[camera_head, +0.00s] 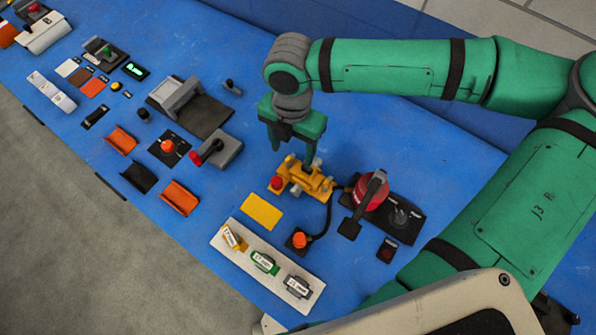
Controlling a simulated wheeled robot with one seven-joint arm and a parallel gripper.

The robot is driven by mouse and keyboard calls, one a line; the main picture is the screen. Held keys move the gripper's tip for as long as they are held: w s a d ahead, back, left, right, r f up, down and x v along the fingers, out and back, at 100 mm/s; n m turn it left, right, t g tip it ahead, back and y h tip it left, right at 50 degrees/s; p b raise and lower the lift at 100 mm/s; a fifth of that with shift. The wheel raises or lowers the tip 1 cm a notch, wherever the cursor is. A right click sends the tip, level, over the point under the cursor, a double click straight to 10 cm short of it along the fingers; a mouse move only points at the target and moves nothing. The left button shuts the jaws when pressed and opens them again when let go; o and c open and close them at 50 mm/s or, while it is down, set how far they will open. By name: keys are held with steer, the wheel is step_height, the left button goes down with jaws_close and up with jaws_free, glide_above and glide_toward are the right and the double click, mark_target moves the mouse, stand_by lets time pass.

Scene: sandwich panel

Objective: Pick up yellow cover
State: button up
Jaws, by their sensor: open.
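A flat yellow rectangular piece (262,211), which looks like the yellow cover, lies on the blue table. It is just left of and in front of a yellow device (303,179) with a red button. I cannot tell for certain which of the two yellow things is the cover. My gripper (293,150) is open, with its fingers pointing down, above and behind the yellow device. Nothing shows between its fingers. The right finger overlaps the back of the device in the picture, and I cannot tell whether it touches.
A red round part with a grey lever (372,190) stands right of the device. A pale strip with small labelled blocks (226,248) lies in front. A grey block with a red knob (216,151), orange and black channel pieces (179,197) and several other parts stand left.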

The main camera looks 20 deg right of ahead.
mark_target(306, 169)
steer(key=shift+m, duration=0.5)
steer(key=d+f, duration=0.1)
steer(key=s+d+f, duration=0.1)
steer(key=f, duration=0.1)
steer(key=d+f, duration=0.1)
steer(key=f, duration=0.1)
steer(key=shift+s+d, duration=0.1)
steer(key=shift+s, duration=0.15)
steer(key=shift+w+d+f, duration=0.1)
steer(key=shift+f, duration=1.2)
steer(key=shift+w+d+f, duration=0.1)
steer(key=shift+f, duration=1.2)
steer(key=c, duration=1.2)
steer(key=shift+r, duration=0.1)
